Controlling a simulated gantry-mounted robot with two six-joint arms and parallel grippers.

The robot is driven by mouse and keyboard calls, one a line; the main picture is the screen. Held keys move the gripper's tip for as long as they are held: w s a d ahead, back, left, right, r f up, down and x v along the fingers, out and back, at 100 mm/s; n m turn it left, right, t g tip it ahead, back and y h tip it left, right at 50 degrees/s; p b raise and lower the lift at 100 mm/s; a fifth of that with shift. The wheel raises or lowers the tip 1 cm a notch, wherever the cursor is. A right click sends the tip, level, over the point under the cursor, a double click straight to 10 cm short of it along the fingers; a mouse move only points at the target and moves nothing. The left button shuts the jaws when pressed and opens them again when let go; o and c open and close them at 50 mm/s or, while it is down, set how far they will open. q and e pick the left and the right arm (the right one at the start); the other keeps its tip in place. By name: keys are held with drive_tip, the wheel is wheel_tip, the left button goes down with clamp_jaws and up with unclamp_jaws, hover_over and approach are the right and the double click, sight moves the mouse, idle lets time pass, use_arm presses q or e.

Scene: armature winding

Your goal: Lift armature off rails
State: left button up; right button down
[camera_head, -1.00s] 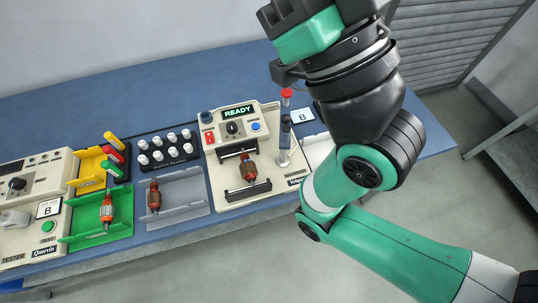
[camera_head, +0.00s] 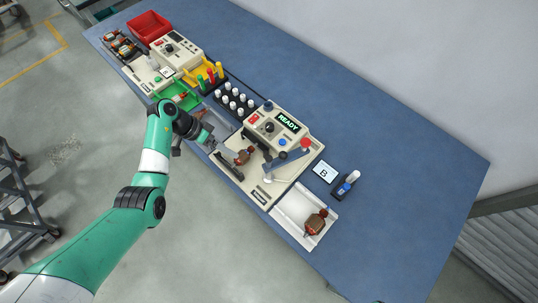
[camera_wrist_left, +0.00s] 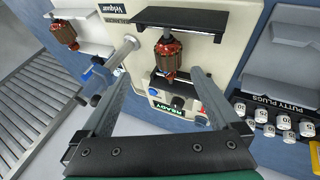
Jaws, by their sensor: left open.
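The armature (camera_head: 245,155), with copper windings and a dark core, sits on the black rails (camera_head: 229,168) of the cream winding machine (camera_head: 262,188). In the left wrist view the armature (camera_wrist_left: 168,52) spans the two black rail brackets (camera_wrist_left: 182,18). My left gripper (camera_head: 225,150) reaches in from the machine's front-left side. In the left wrist view its open fingers (camera_wrist_left: 160,75) point toward the armature, one to each side, and nothing is held. Contact with the armature is not visible. My right gripper is not in view.
A second armature (camera_head: 316,222) lies in the white tray (camera_head: 290,205) to the right. The display (camera_head: 289,122) reads READY. A rack of white plugs (camera_head: 235,100) is behind. The blue table (camera_head: 400,150) is clear at right.

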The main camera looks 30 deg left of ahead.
sight(240, 154)
use_arm(q)
drive_tip(key=s+a+r, duration=0.1)
drive_tip(key=a, duration=0.3)
drive_tip(key=b+x, duration=0.1)
drive_tip(key=x, duration=0.2)
drive_tip(key=b+x, duration=0.2)
drive_tip(key=x, duration=0.1)
drive_tip(key=shift+d, duration=0.35)
drive_tip(key=shift+w+d+f, duration=0.15)
drive_tip(key=shift+w+f, duration=0.05)
drive_tip(key=b+x, duration=0.1)
drive_tip(key=x, duration=0.1)
drive_tip(key=b+x, duration=0.2)
drive_tip(key=x, duration=0.1)
drive_tip(key=shift+w+d+r, duration=0.1)
drive_tip(key=shift+w+d, duration=0.05)
drive_tip(key=shift+d, duration=0.25)
drive_tip(key=shift+r, duration=0.1)
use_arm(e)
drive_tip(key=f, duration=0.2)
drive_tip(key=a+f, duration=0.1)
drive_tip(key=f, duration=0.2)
use_arm(q)
clamp_jaws()
